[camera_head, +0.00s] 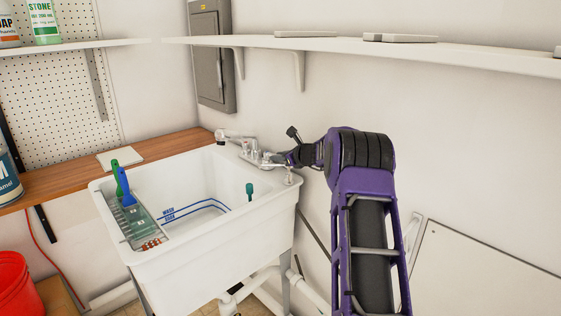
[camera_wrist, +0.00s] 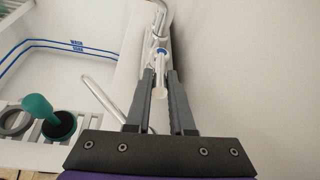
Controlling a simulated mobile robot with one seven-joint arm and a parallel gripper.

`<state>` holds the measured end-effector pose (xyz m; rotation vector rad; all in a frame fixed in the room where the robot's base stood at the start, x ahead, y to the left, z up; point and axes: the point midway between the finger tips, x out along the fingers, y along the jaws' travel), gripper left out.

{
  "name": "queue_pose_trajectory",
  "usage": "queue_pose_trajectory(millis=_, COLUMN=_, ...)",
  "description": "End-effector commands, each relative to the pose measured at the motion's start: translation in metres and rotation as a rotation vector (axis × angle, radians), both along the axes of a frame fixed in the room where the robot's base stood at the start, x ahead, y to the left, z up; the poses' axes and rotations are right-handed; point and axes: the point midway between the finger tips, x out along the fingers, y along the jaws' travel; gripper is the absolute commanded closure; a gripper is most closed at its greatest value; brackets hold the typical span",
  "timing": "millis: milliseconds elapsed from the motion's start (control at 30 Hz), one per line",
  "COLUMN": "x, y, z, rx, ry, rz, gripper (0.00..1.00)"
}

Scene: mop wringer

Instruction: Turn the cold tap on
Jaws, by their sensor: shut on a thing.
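The faucet (camera_head: 250,152) stands at the back right rim of a white utility sink (camera_head: 115,192), its spout pointing left in the head view. In the wrist view, the cold tap (camera_wrist: 161,51) shows a blue ring, with a pale handle (camera_wrist: 158,92) running from it toward me. My gripper (camera_wrist: 160,77) has one finger on each side of this handle and is shut on it. In the head view, my gripper (camera_head: 284,158) is at the right end of the faucet, small and partly hidden by my arm. I cannot tell whether water runs.
A teal-handled item (camera_wrist: 40,108) is near the rim in the wrist view, beside a thin metal rod (camera_wrist: 103,97). The wall is close on the right; a shelf (camera_head: 350,46) runs above.

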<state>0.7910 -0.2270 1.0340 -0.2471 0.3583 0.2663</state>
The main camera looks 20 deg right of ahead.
Motion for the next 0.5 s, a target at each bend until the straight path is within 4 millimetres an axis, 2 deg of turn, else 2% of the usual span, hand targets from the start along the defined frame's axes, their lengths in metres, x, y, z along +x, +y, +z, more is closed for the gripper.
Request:
queue_pose_trajectory(millis=233, x=-0.0011, y=0.0106, z=-0.0027, rx=-0.001, ry=-0.005, rz=-0.130, gripper=1.00)
queue_pose_trajectory(millis=500, x=-0.0028, y=0.0128, z=0.0019, rx=0.000, ry=-0.003, rz=-0.182, gripper=1.00)
